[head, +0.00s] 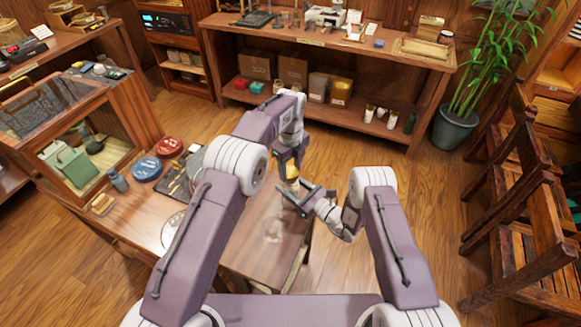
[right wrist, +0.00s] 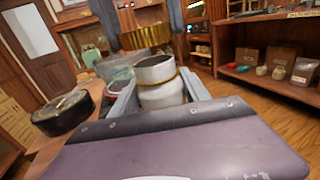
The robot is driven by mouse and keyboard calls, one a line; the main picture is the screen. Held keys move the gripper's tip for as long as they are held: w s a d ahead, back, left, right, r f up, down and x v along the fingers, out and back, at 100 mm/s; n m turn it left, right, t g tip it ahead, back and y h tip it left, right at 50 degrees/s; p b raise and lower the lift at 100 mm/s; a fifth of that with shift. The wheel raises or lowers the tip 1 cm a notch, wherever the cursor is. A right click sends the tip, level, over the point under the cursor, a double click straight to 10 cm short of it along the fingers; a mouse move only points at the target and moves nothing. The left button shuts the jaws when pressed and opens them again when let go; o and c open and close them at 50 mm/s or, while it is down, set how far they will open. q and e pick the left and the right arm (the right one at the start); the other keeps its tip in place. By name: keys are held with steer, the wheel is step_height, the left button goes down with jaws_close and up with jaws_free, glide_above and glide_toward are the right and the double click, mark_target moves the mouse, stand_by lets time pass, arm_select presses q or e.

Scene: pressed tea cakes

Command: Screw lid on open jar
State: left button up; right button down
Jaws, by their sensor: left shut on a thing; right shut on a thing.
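The gold lid (right wrist: 146,37) is gripped from above by my left gripper (head: 290,160), which is shut on it and points down. In the head view the lid shows as a small yellow piece (head: 292,172). The open jar (right wrist: 160,78), pale with a gold band, stands upright between the fingers of my right gripper (right wrist: 160,92), which is shut on it from the side. In the right wrist view the lid is above the jar and a little left of its mouth, with a small gap visible. In the head view the jar (head: 291,187) is partly hidden by the grippers.
The wooden table (head: 236,255) has free room at its front. A black round tin (right wrist: 62,112) is left of the jar in the right wrist view.

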mark_target(291, 172)
arm_select(q)
steer(key=shift+f, duration=0.15)
steer(key=shift+f, duration=0.75)
steer(key=shift+f, duration=0.6)
stand_by(0.3)
steer(key=m, duration=0.9)
steer(key=shift+m, duration=0.4)
steer(key=o, duration=1.3)
